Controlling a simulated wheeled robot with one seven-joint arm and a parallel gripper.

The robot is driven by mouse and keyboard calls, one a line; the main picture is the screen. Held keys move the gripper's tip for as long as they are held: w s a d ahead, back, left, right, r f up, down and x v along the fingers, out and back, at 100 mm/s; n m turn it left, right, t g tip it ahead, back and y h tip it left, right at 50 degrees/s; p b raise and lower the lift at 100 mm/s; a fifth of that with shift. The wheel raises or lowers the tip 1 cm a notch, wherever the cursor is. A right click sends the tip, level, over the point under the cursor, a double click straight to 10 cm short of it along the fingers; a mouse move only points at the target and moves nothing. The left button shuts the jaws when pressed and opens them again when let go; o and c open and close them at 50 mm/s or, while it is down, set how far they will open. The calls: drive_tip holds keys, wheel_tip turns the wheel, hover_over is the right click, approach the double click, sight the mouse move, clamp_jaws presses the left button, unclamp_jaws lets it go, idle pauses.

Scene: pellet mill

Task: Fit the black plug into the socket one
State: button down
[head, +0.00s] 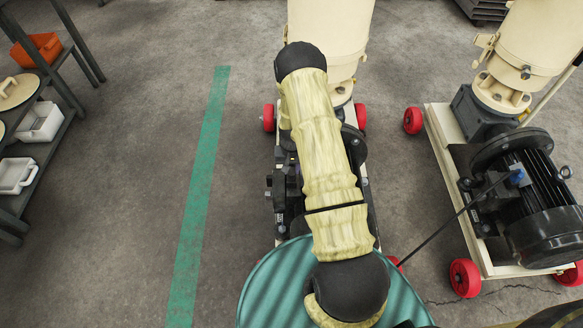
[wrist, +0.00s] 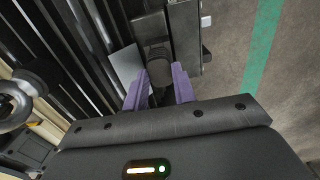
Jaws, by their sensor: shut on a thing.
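My gripper (wrist: 160,86) shows in the wrist view with its two purple fingers on either side of a dark, rounded piece, the black plug (wrist: 160,70). The fingers are shut on it. The plug points away from the wrist, towards dark box-like fittings (wrist: 183,38) beside a ribbed motor body (wrist: 88,40). I cannot tell which fitting is socket one, nor whether the plug touches it or sits in it. In the head view my arm covers the plug, and dark parts of the middle machine (head: 283,190) show left of the arm.
A second machine with a black motor (head: 545,205) and red wheels stands at the right. A blue connector (head: 517,177) on it has a dark cable running down-left. Shelves with bins (head: 40,122) stand left. The floor around the green line (head: 200,190) is clear.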

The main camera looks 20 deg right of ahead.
drive_tip(key=c, duration=0.6)
unclamp_jaws()
drive_tip(key=shift+r+p, duration=2.65)
drive_tip(key=shift+r, duration=0.9)
